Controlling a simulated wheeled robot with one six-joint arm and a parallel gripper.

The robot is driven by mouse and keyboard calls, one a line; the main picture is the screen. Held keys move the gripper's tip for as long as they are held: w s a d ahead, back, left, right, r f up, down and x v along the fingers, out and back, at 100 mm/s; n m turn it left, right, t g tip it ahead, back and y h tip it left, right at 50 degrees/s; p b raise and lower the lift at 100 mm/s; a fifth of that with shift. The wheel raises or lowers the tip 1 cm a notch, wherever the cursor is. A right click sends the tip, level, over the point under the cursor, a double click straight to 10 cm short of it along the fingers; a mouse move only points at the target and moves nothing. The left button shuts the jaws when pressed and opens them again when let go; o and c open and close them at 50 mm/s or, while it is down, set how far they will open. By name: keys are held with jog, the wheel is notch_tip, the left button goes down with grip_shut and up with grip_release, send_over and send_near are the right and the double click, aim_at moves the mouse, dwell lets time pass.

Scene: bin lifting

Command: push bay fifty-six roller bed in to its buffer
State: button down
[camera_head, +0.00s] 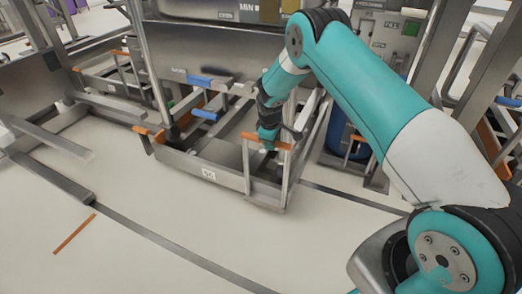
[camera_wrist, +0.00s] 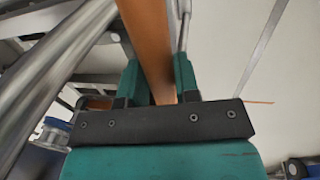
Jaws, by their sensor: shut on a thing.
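The roller bed (camera_head: 190,165) is a low steel frame on the floor with a small white number plate (camera_head: 209,175) on its front face; the plate is too small to read surely. An upright handle with an orange bar (camera_head: 273,141) rises at its right front. My gripper (camera_head: 268,140) is at that bar and shut on it. In the wrist view, the orange bar (camera_wrist: 150,40) runs between the two teal fingers of my gripper (camera_wrist: 160,85). A second orange grip (camera_head: 150,131) stands at the bed's left front. The bed's rear lies under the steel machine (camera_head: 200,50).
Another low frame with orange grips (camera_head: 95,70) stands at the left. Floor rails (camera_head: 50,175) run at the left, and a dark floor strip (camera_head: 160,240) crosses the front. An orange floor mark (camera_head: 75,233) lies at lower left. The front floor is clear.

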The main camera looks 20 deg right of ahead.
jog(key=shift+w+d+r, duration=0.1)
jog(key=shift+w+d, duration=0.15)
jog(key=shift+d, duration=0.3)
jog(key=shift+w+d+r, duration=0.1)
jog(key=shift+w+d, duration=0.1)
jog(key=shift+d, duration=0.35)
jog(key=c, duration=0.9)
grip_release()
jog(key=shift+a+f, duration=0.15)
jog(key=shift+a, duration=0.4)
jog(key=shift+c, duration=0.8)
jog(key=o, duration=0.5)
jog(key=shift+c, duration=0.2)
jog(key=shift+s, duration=0.1)
jog(key=shift+c, duration=1.2)
notch_tip(320, 180, up, 17)
jog(key=s+a+p, duration=0.2)
jog(key=p, duration=0.2)
jog(key=shift+a, duration=0.1)
